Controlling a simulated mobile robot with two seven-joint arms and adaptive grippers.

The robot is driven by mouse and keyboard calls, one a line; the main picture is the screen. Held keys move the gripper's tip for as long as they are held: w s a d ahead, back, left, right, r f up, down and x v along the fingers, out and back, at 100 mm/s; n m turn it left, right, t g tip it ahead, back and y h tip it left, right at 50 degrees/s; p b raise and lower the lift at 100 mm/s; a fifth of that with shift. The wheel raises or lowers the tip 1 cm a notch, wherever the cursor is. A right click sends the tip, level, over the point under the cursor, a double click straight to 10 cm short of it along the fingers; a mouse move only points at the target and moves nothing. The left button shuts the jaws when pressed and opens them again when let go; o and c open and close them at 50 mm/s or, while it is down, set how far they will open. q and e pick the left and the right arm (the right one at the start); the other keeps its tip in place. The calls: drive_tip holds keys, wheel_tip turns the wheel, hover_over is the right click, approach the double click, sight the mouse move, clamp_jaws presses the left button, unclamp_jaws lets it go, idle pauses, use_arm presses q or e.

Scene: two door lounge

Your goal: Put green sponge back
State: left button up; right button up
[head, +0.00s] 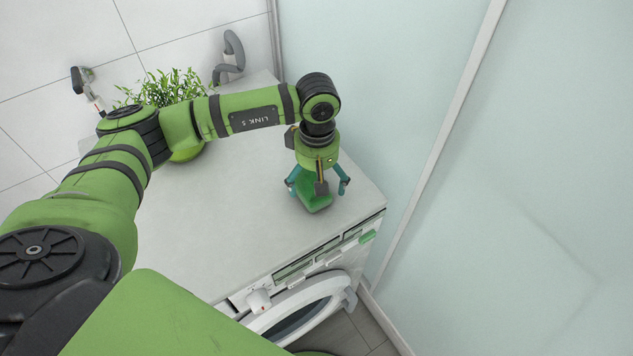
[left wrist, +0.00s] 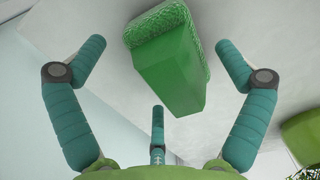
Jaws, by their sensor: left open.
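The green sponge (head: 316,203) is on the white top of the washing machine (head: 230,230), near its front right corner. In the left wrist view the sponge (left wrist: 168,75) shows a smooth, block-like green body and a rough, textured green edge. My left gripper (head: 318,183) is over the sponge, pointing down. Its teal fingers are spread wide, with the sponge between and beyond them in the left wrist view. I see no finger clearly closed on it. The gripper partly hides the sponge in the head view. My right gripper is not in view.
A leafy plant (head: 165,88) in a green pot (head: 187,152) stands at the back of the top, behind my left arm. A frosted glass panel (head: 540,150) rises close on the right. The machine's round door (head: 308,308) is at its front. The top's middle is clear.

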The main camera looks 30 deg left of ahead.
use_arm(q)
wheel_tip(320, 180, up, 11)
drive_tip(key=shift+f+b, duration=0.2)
drive_tip(key=shift+b, duration=1.05)
